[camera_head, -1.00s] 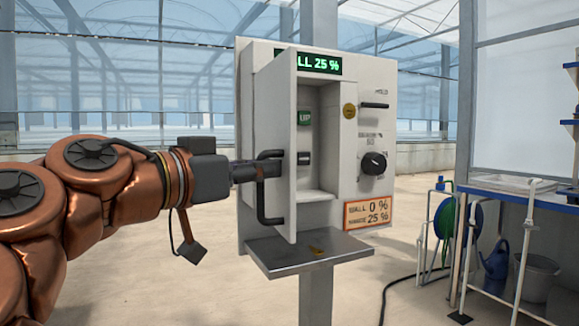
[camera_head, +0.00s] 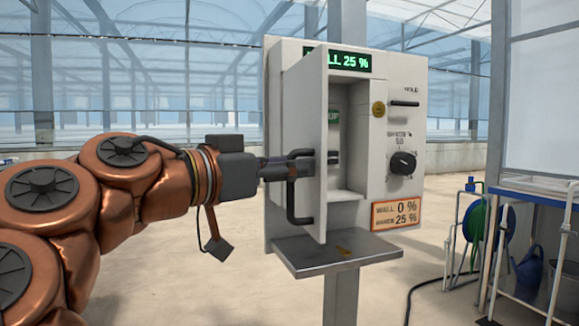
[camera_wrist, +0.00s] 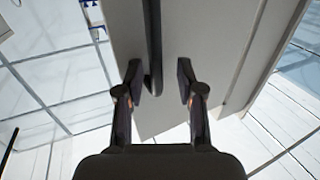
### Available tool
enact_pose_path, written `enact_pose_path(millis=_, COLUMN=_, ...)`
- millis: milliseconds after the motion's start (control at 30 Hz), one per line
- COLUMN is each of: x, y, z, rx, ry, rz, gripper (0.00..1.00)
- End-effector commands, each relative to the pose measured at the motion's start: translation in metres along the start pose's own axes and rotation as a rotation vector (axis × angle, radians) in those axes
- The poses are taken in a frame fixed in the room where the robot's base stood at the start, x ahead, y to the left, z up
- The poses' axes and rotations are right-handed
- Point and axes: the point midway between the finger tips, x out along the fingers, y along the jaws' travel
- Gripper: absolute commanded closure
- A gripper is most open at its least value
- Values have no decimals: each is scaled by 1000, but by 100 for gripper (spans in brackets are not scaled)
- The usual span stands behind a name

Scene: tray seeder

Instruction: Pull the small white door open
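The small white door (camera_head: 303,110) stands ajar on the front of a white wall box, swung out toward me with its outer face to the left. A dark, upright bar handle (camera_head: 293,208) is on that face. My gripper (camera_head: 295,168) reaches the handle from the left. In the wrist view the handle (camera_wrist: 153,45) runs between the two fingers of my gripper (camera_wrist: 159,82), close to the left finger. A gap shows on the right finger's side, so the fingers are apart and not clamped. The door (camera_wrist: 205,35) fills much of that view.
The white box (camera_head: 405,150) has a green display, a black knob (camera_head: 403,163) and an orange-bordered label (camera_head: 398,214). A metal shelf (camera_head: 335,256) juts out below the door. A blue-edged bench (camera_head: 540,192) with a watering can stands at right. The floor at left is clear.

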Motion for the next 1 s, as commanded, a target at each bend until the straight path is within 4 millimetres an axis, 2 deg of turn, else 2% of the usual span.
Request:
enact_pose_path(millis=267, x=-3, y=0, z=0, rx=0, ry=0, rz=-1, gripper=63)
enact_pose_path(millis=700, x=-51, y=-2, z=0, rx=-2, ry=3, rz=-4, gripper=63)
enact_pose_path(millis=1000, x=-69, y=-2, z=0, rx=-1, ry=2, rz=-3, gripper=63)
